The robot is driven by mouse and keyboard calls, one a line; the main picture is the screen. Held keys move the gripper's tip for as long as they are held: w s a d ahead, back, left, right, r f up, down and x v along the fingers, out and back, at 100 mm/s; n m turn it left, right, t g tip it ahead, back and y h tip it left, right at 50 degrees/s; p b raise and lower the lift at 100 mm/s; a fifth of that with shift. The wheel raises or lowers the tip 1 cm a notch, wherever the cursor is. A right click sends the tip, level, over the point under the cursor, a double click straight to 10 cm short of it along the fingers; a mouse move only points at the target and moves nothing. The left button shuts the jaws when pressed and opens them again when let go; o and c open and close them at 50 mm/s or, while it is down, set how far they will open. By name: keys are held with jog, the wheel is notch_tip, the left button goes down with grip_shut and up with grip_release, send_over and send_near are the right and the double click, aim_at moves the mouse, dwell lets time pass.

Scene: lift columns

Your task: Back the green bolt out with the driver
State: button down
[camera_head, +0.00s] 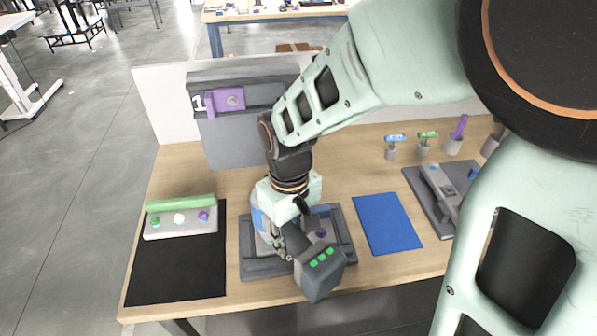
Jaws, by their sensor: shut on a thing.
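My gripper (290,235) is low over a dark grey tray (249,262) in the middle of the table. It is shut on a dark grey tool with a blocky end (320,268) bearing three green marks; this appears to be the driver. The tool's tip is hidden, and its contact with anything below cannot be told. A grey block (180,230) at the left carries a green bolt-like head (155,222), a white one (179,219) and a purple one (204,216). A small purple piece (322,233) shows beside the tool. Any green bolt under my gripper is hidden.
A black mat (175,275) lies at the left and a blue mat (387,223) right of the tray. Cups with blue (396,138), green (428,134) and purple (460,127) handles stand at the back right. A grey panel (228,140) with a purple part stands behind.

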aim_at(291, 230)
jog(key=shift+r, duration=0.2)
jog(key=shift+r+p, duration=2)
jog(key=shift+r, duration=0.4)
jog(key=shift+r+p, duration=1.4)
jog(key=shift+r, duration=0.65)
